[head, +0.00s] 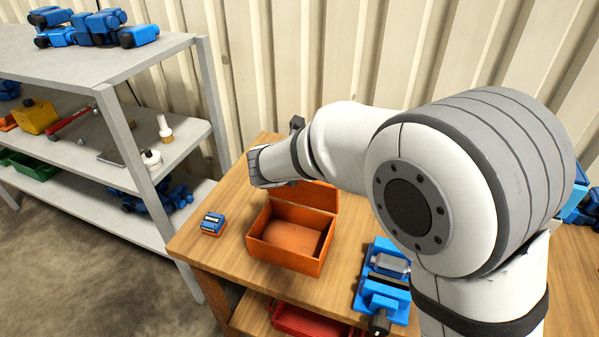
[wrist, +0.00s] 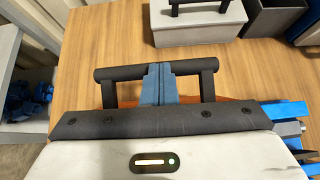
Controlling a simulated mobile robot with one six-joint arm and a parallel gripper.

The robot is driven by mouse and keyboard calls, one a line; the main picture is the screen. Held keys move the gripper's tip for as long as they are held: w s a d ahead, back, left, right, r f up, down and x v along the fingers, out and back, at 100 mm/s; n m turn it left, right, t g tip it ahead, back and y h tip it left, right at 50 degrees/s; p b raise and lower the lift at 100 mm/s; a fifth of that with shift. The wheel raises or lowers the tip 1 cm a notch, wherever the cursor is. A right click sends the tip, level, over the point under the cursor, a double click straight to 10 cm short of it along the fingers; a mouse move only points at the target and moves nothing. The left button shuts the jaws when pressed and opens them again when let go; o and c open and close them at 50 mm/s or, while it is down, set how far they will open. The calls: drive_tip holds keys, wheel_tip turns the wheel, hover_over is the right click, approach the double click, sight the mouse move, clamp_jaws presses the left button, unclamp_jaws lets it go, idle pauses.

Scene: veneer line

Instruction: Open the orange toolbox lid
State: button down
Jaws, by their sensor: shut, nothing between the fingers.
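The orange toolbox (head: 272,247) stands on the wooden bench with its inside exposed and empty. Its orange lid (head: 310,196) is raised at the back edge, roughly upright, partly hidden behind my wrist. In the wrist view only a thin orange strip (wrist: 236,100) shows past my gripper body. My gripper (wrist: 158,82) shows blue-grey fingers closed together with nothing between them. In the head view my wrist is above the toolbox's back left side and the fingertips are hidden. I cannot tell whether they touch the lid.
A small blue and orange device (head: 212,223) sits left of the toolbox. A blue vise (head: 384,283) stands to its right. A red tray (head: 308,321) is below. A grey shelf (head: 138,52) stands left. A light box (wrist: 200,27) and dark bin (wrist: 276,18) show ahead.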

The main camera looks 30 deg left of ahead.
drive_tip(key=shift+w+a+f, duration=0.1)
drive_tip(key=shift+w+a, duration=0.1)
drive_tip(key=shift+w, duration=1.25)
